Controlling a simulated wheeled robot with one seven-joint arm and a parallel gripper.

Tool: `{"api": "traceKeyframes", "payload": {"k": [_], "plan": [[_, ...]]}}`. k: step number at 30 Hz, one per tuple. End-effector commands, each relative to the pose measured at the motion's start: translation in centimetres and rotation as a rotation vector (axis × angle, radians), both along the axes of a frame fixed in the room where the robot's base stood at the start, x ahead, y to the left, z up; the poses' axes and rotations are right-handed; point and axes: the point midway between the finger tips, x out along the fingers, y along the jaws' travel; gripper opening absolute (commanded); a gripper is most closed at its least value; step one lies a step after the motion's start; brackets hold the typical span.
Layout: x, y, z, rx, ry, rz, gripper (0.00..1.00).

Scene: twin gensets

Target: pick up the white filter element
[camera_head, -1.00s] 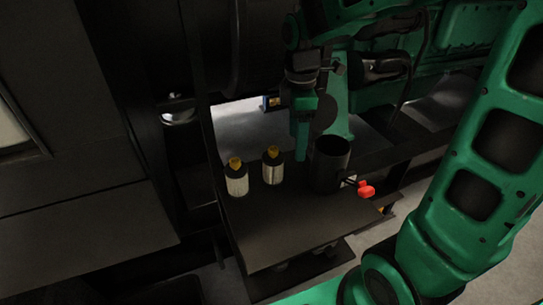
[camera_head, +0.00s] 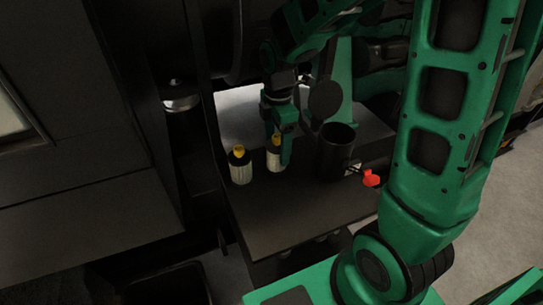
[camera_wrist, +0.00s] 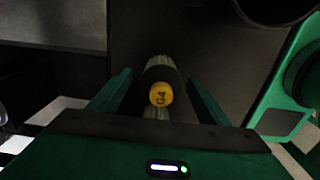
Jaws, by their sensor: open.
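Two alike white bottle-shaped elements with dark shoulders and yellow caps stand upright on the dark tabletop (camera_head: 262,232) in the head view: a left one (camera_head: 241,172) and a right one (camera_head: 273,160). My green gripper (camera_head: 276,146) is down at the right one, with a finger hiding part of its right side. In the wrist view a pale ribbed element (camera_wrist: 158,71) with a yellow cap (camera_wrist: 161,95) lies between the two spread fingers of my gripper (camera_wrist: 160,84). Gaps show on both sides of it. Which of the two is the white filter element I cannot tell.
A dark open-topped cylinder (camera_head: 336,153) stands just right of my gripper, with a red handle (camera_head: 371,178) at its lower right. A dark frame post and machinery stand close on the left and behind. The tabletop's front part is clear.

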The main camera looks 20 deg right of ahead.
Motion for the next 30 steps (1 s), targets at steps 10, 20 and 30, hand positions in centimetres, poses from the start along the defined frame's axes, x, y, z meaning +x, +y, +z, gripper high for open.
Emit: {"api": "traceKeyframes", "payload": {"k": [10, 20, 30], "plan": [[-0.1, 0.1, -2.6, 0.000, 0.000, 0.000, 0.71], [0.0, 0.1, -2.5, 0.000, -0.001, 0.001, 0.26], [0.0, 0.1, -2.1, 0.001, -0.003, 0.001, 0.26]]}}
